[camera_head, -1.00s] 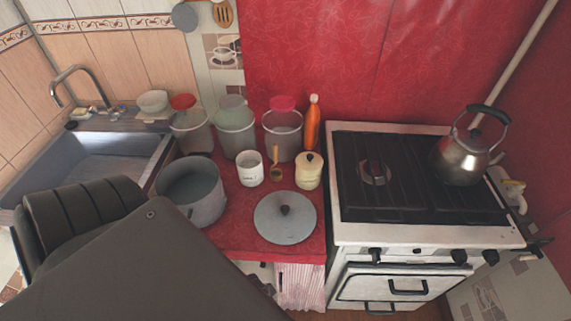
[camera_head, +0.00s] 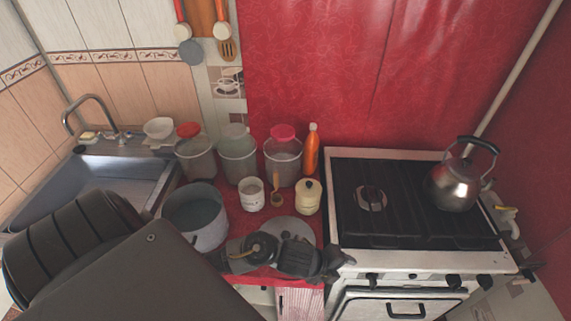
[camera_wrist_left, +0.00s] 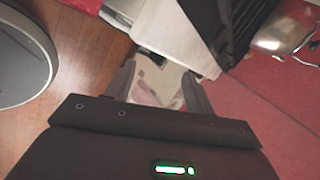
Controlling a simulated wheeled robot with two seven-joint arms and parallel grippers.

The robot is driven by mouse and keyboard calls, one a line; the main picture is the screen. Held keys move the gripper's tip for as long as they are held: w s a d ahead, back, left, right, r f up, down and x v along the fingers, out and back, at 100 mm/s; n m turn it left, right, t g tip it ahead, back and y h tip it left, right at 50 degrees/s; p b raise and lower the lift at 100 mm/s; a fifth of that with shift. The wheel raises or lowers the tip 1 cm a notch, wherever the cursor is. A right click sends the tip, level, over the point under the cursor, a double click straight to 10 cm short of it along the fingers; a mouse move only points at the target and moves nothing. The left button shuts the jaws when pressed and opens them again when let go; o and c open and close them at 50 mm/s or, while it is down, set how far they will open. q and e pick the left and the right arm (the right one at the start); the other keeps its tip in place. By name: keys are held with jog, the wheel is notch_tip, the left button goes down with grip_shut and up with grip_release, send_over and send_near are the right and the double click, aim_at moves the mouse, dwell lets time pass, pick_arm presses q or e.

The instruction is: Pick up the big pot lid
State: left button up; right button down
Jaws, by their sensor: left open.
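The big pot lid (camera_head: 291,224) is a round grey disc lying on the red counter in the head view. My left wrist and arm cover its front part and its knob. My left gripper (camera_head: 341,262) is to the right of the lid, by the stove's front left corner. In the left wrist view my left gripper (camera_wrist_left: 158,76) is open, with nothing between its fingers. I cannot tell how high it is above the counter. My right gripper is not in view.
A grey pot (camera_head: 196,216) stands left of the lid. Behind are a white mug (camera_head: 251,194), a cream jar (camera_head: 307,198), lidded containers and an orange bottle (camera_head: 311,150). The stove (camera_head: 430,262) with a kettle (camera_head: 453,187) is on the right, the sink (camera_head: 92,184) on the left.

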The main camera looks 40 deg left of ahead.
pick_arm(q)
jog(key=m, duration=0.3)
jog(key=w+r+m+g, duration=0.1)
jog(key=m, duration=0.2)
jog(key=w+m+h, duration=0.1)
jog(key=m, duration=0.2)
jog(key=shift+a+r+m, duration=0.25)
jog(key=shift+a+m, duration=0.05)
jog(key=shift+a, duration=0.05)
jog(key=a+m+g, duration=0.1)
jog(key=a+m, duration=0.2)
jog(key=m, duration=0.2)
jog(key=m+g+y+p, duration=0.1)
jog(key=m+g+y, duration=0.35)
jog(key=m, duration=0.65)
send_near(285, 234)
jog(key=f, duration=0.3)
jog(key=shift+w+d+f+b, duration=0.25)
jog(key=shift+d+f+b, duration=0.05)
jog(key=shift+f, duration=0.1)
jog(key=shift+d+f+p, duration=0.1)
jog(key=shift+f+p, duration=0.3)
jog(key=shift+p, duration=0.1)
notch_tip(285, 234, down, 4)
jog(key=shift+d+r+p, duration=0.1)
jog(key=shift+r+p, duration=0.05)
jog(key=shift+p, duration=0.45)
jog(key=shift+f, duration=0.35)
